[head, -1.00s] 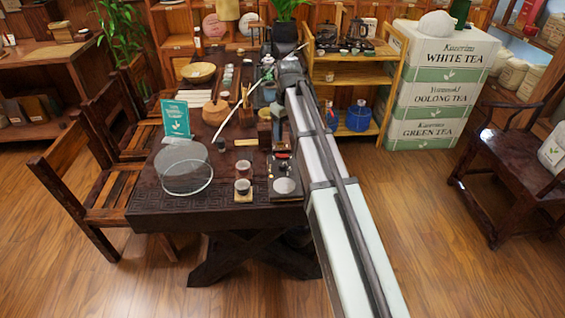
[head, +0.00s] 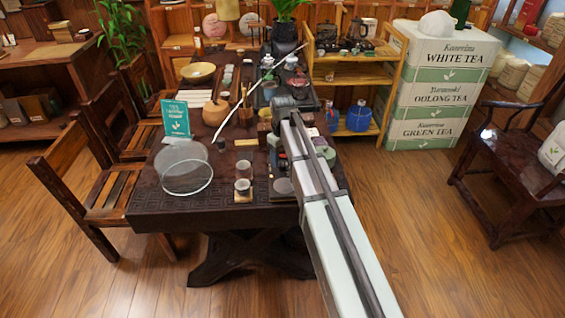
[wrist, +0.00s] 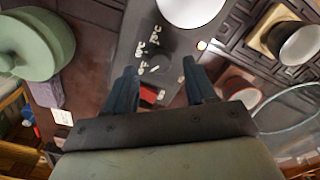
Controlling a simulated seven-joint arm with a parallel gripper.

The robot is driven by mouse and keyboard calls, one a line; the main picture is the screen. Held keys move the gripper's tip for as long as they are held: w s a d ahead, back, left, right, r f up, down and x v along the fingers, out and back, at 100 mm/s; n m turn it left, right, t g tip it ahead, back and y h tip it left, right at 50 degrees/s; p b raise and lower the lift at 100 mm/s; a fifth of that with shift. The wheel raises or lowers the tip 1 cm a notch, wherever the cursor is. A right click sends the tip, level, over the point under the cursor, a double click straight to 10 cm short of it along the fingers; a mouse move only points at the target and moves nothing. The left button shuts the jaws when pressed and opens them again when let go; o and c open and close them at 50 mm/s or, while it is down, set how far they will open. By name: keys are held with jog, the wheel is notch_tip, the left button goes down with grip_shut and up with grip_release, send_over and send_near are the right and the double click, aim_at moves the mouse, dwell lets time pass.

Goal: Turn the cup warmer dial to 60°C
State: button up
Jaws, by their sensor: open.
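The cup warmer (head: 283,187) is a dark unit with a pale round plate, near the front right of the table in the head view. In the wrist view its dark grey panel (wrist: 172,42) lies under my gripper, with the white plate (wrist: 190,8) at the top. Several white °C marks show on the panel around the space between the fingers. My gripper (wrist: 160,72) is open over these marks, with a dark blue finger on each side.
A round glass tray (head: 184,175) and a teal sign (head: 176,118) are farther left. A green round lidded vessel (wrist: 38,42) is close on the left in the wrist view. A long pale stick (head: 240,100) lies across the table.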

aim_at(282, 166)
jog(key=shift+f, duration=1.25)
jog(key=shift+c, duration=0.2)
grip_shut()
jog(key=shift+m, duration=0.4)
jog(key=m, duration=1.1)
